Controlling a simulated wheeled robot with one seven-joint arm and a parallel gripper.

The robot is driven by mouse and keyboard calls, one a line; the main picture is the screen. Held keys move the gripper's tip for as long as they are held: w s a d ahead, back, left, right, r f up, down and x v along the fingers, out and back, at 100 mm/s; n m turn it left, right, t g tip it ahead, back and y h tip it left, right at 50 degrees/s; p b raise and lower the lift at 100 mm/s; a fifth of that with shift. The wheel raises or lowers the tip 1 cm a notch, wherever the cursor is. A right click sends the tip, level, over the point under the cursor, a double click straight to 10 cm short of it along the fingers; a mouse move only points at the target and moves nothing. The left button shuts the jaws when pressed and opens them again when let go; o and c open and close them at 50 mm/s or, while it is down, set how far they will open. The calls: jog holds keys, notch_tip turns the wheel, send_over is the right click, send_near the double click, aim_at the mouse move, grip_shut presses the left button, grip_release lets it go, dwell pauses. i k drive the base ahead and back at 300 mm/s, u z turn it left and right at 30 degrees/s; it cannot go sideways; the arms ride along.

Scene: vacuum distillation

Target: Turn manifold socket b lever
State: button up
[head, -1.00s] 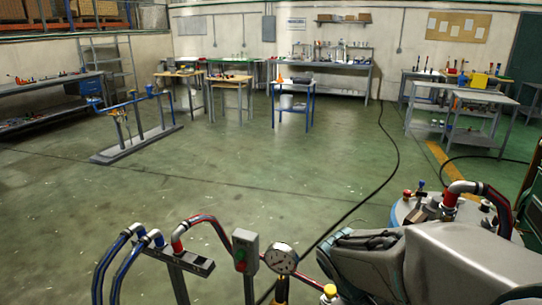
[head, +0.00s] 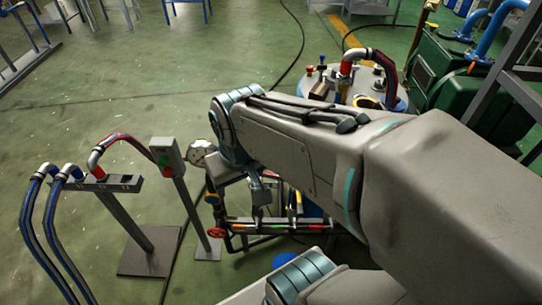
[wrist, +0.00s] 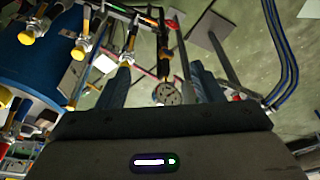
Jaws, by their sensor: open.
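The manifold (head: 275,226) is a dark horizontal pipe with coloured bands, low under my arm in the head view. A red round handle (head: 217,232) sits at its left end. In the wrist view, the manifold pipe (wrist: 118,8) runs along the top, with yellow-tipped fittings (wrist: 80,47) on short branches. I cannot tell which part is the socket b lever. My gripper (wrist: 160,82) is open and empty, its two fingers spread apart below the manifold in the picture. In the head view my gripper (head: 259,190) is partly hidden, above the manifold's left part.
A pressure gauge (head: 201,153) and a control box (head: 167,155) on a post stand left of my arm. Blue hoses (head: 45,225) run at the far left. A blue tank (wrist: 40,65) shows in the wrist view. A lidded vessel (head: 330,80) stands beyond my arm.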

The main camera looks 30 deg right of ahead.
aim_at(300, 208)
jog(key=k, duration=1.3)
jog(key=z, duration=0.65)
jog(key=i, duration=1.05)
jog(key=u, duration=0.2)
